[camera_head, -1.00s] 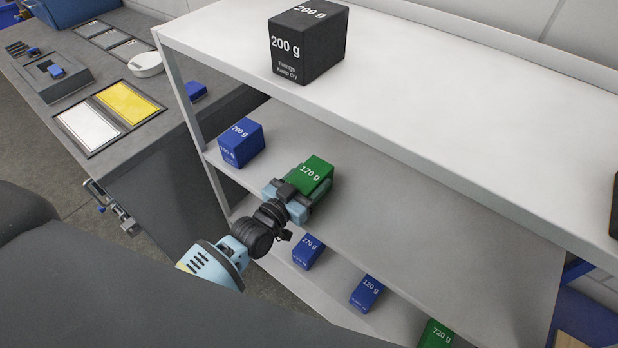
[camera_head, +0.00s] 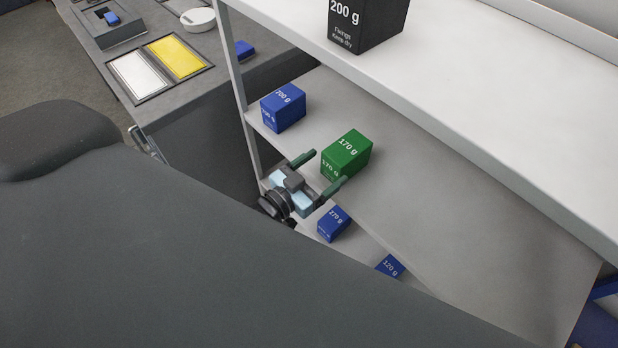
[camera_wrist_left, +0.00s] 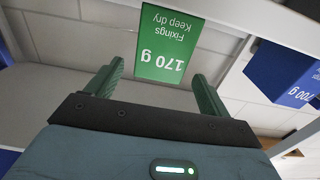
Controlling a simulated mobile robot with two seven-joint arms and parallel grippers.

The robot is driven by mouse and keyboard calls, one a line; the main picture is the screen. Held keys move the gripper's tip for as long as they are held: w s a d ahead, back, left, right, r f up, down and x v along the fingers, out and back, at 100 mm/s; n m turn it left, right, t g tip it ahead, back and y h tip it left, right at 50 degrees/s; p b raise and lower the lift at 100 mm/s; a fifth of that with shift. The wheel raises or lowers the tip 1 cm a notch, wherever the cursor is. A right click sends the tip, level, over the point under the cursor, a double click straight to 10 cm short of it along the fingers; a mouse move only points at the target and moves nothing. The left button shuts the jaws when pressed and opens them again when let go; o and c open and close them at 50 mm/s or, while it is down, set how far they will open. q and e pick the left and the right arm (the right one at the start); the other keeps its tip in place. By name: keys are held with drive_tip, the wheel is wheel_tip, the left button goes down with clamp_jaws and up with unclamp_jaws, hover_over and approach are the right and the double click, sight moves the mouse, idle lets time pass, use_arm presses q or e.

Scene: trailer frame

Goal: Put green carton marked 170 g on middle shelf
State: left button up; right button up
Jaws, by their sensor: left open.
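The green carton marked 170 g (camera_head: 347,154) stands upright on the middle shelf (camera_head: 440,210), right of the blue 700 g carton (camera_head: 283,108). My left gripper (camera_head: 324,170) is open and empty in front of the green carton, with its two fingers pointing towards it and apart from it. In the left wrist view the green carton (camera_wrist_left: 167,45) is beyond the spread fingertips, with its lettering upside down. The left gripper (camera_wrist_left: 155,80) has clear space between its fingers there. My right gripper is not in view.
A black 200 g carton (camera_head: 367,22) stands on the top shelf (camera_head: 480,70). Blue cartons marked 270 g (camera_head: 333,222) and 120 g (camera_head: 389,266) are on the lower shelf. A shelf post (camera_head: 236,70) stands at the left. The middle shelf is clear right of the green carton.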

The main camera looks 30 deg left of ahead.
use_arm(q)
drive_tip(key=shift+v, duration=2.05)
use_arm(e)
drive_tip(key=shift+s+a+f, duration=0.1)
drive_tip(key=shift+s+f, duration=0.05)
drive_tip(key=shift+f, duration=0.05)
use_arm(q)
drive_tip(key=s+f+g+y, duration=0.1)
drive_tip(key=s+f+g, duration=0.2)
drive_tip(key=s+f, duration=0.3)
drive_tip(key=s+f+n+g+y, duration=0.1)
drive_tip(key=s+f+g, duration=0.2)
drive_tip(key=s, duration=0.9)
drive_tip(key=s+f+n+g+y, duration=0.1)
drive_tip(key=s+f+g+y, duration=0.1)
drive_tip(key=s+f, duration=0.6)
drive_tip(key=shift+s+f+g, duration=0.35)
drive_tip(key=shift+s+g, duration=0.15)
drive_tip(key=shift+s, duration=0.1)
